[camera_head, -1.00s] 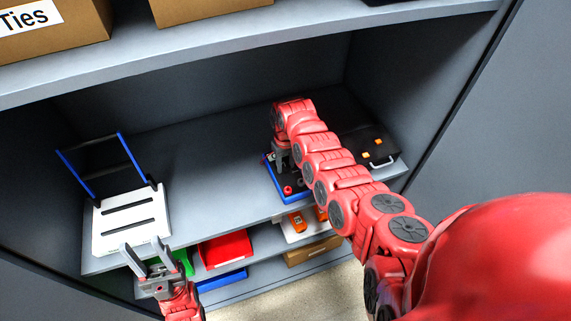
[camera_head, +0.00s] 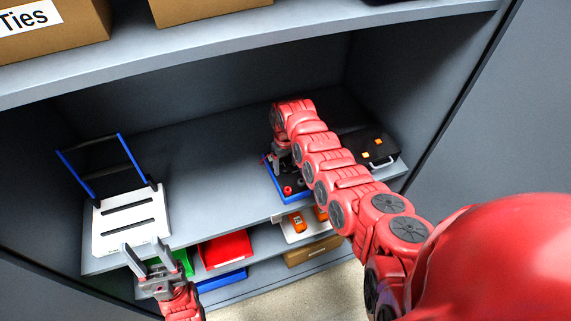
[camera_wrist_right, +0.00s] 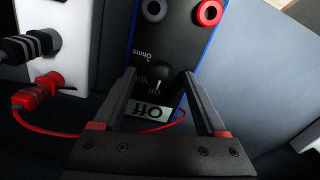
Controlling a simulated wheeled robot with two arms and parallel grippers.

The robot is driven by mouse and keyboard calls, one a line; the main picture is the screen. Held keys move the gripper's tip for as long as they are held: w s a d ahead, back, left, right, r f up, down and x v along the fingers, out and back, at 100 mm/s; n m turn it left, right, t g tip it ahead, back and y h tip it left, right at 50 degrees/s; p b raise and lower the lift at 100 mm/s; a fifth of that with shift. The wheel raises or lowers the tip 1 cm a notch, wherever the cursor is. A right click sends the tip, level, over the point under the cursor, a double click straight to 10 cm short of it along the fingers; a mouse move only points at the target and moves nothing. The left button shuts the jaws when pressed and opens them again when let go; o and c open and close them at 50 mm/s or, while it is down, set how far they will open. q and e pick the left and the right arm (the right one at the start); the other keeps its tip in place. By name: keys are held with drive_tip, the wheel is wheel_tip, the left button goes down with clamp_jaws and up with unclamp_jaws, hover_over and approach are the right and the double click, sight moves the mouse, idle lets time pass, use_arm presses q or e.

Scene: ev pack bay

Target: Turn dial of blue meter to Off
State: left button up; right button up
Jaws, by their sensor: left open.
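The blue meter (camera_head: 297,199) stands on the middle shelf in the head view, partly hidden by my right arm. My left gripper (camera_head: 146,252) is open and empty in front of the shelf's left part.
A white panel with a blue handle (camera_head: 131,222) is at the shelf's left. A black case (camera_head: 371,147) lies right of the meter. Red and black plugs (camera_wrist_right: 40,91) and a red lead (camera_wrist_right: 60,131) are close to my right gripper. The shelf between panel and meter is clear.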

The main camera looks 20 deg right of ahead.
drive_tip(key=shift+r, duration=0.15)
wheel_tip(320, 180, up, 8)
drive_tip(key=b, duration=0.3)
drive_tip(key=shift+w, duration=0.15)
wheel_tip(320, 180, up, 8)
hover_over(285, 167)
drive_tip(key=shift+r+p, duration=0.4)
drive_tip(key=shift+r, duration=0.15)
